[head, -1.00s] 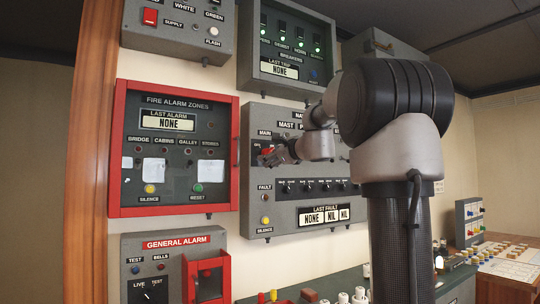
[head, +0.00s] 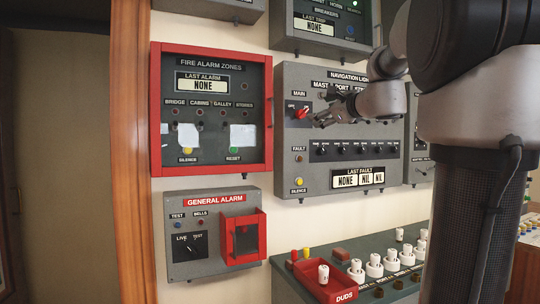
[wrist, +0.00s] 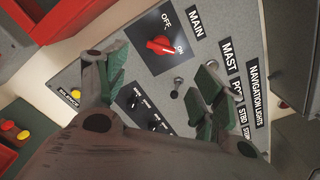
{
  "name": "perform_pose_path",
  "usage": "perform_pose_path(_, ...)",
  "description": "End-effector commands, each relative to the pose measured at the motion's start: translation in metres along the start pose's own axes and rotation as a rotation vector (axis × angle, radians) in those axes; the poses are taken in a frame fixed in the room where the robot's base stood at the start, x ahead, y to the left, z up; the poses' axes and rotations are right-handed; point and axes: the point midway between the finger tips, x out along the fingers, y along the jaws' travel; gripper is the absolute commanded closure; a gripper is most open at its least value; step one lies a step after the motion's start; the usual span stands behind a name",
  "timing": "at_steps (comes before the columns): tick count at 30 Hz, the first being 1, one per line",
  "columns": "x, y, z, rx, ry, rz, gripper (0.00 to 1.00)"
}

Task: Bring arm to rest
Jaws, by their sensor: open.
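My gripper (head: 331,108) is in front of the navigation lights panel (head: 290,130), just right of its red MAIN switch (head: 302,113). In the wrist view my gripper (wrist: 160,82) has its two green-padded fingers spread apart with nothing between them. The red MAIN switch (wrist: 160,46) shows beyond the fingers, apart from them, with its pointer towards ON. My arm reaches in from the right and hides part of the panel's upper right.
The fire alarm zones box (head: 156,110) is left of the panel. Below it is the general alarm box (head: 185,265) with a red cover (head: 242,238). A counter below holds a red DUDS tray (head: 310,288) and several white parts. Open space lies left.

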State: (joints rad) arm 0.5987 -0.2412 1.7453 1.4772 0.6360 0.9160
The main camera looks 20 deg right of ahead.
Motion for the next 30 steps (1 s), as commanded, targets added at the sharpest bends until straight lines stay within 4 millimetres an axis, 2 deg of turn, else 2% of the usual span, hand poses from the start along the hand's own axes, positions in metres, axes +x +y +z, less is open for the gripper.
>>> perform_pose_path(5, 0.000, 0.001, 0.001, -0.041, -0.002, 0.003, 0.32)
perform_pose_path(7, -0.002, 0.008, -0.004, -0.168, 0.005, 0.040, 0.32)
perform_pose_path(11, -0.024, 0.066, -0.064, -0.500, 0.085, 0.261, 0.32)
perform_pose_path(12, -0.039, 0.090, -0.081, -0.616, 0.097, 0.353, 0.32)
perform_pose_path(14, -0.066, 0.129, -0.102, -0.793, 0.092, 0.508, 0.32)
perform_pose_path(15, -0.085, 0.155, -0.114, -0.908, 0.074, 0.613, 0.32)
perform_pose_path(17, -0.117, 0.191, -0.130, -1.077, 0.031, 0.774, 0.32)
perform_pose_path(18, -0.141, 0.213, -0.139, -1.188, -0.010, 0.880, 0.32)
perform_pose_path(21, -0.200, 0.259, -0.161, -1.458, -0.141, 1.135, 0.32)
perform_pose_path(24, -0.257, 0.290, -0.181, -1.712, -0.297, 1.356, 0.32)
perform_pose_path(25, -0.270, 0.297, -0.185, -1.777, -0.338, 1.404, 0.32)
perform_pose_path(27, -0.288, 0.308, -0.190, -1.879, -0.400, 1.455, 0.32)
perform_pose_path(30, -0.293, 0.320, -0.183, -1.955, -0.467, 1.431, 0.32)
